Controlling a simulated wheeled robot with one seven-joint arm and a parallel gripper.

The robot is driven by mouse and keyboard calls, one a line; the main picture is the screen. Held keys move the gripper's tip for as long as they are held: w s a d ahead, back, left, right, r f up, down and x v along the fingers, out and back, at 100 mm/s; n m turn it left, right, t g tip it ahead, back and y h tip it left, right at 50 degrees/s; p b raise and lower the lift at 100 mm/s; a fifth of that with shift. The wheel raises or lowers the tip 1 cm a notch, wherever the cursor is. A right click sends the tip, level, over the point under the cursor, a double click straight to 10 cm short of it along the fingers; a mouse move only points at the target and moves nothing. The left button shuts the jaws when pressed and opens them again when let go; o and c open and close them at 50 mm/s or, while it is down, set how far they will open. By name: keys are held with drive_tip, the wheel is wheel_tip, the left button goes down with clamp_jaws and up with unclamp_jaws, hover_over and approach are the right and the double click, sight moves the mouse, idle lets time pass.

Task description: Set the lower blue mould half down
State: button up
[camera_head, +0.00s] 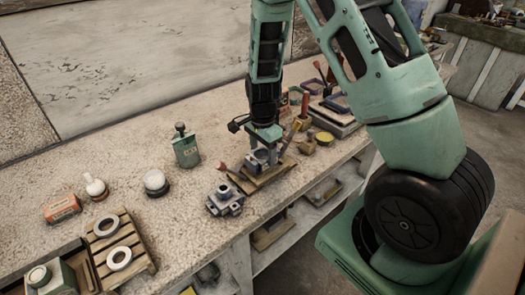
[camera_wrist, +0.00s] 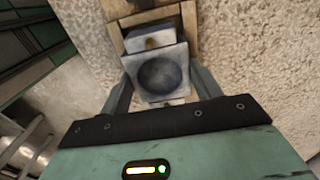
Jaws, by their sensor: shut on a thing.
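The blue-grey lower mould half (camera_wrist: 161,78), a square block with a round hollow facing up, is between the two fingers of my gripper (camera_wrist: 160,88) in the wrist view. My gripper is shut on its sides. In the head view my gripper (camera_head: 264,157) points down over a wooden board (camera_head: 268,180) near the table's front edge, and the mould half shows only as a small grey shape there. The wooden piece (camera_wrist: 115,40) also shows in the wrist view, beyond the mould half. I cannot tell whether the mould half touches the wood.
A grey metal block (camera_head: 225,201) stands close left of the board. A green canister (camera_head: 185,149) and a white ball on a dark base (camera_head: 156,183) stand farther left. A slatted pallet (camera_head: 139,261) bears white rings. Tools and trays (camera_head: 331,116) crowd the right.

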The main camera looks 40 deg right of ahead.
drive_tip(key=shift+f+b, duration=0.9)
drive_tip(key=shift+f, duration=0.4)
idle(0.4)
drive_tip(key=o, duration=1.2)
drive_tip(key=shift+r, duration=0.1)
drive_tip(key=shift+r+p, duration=1.95)
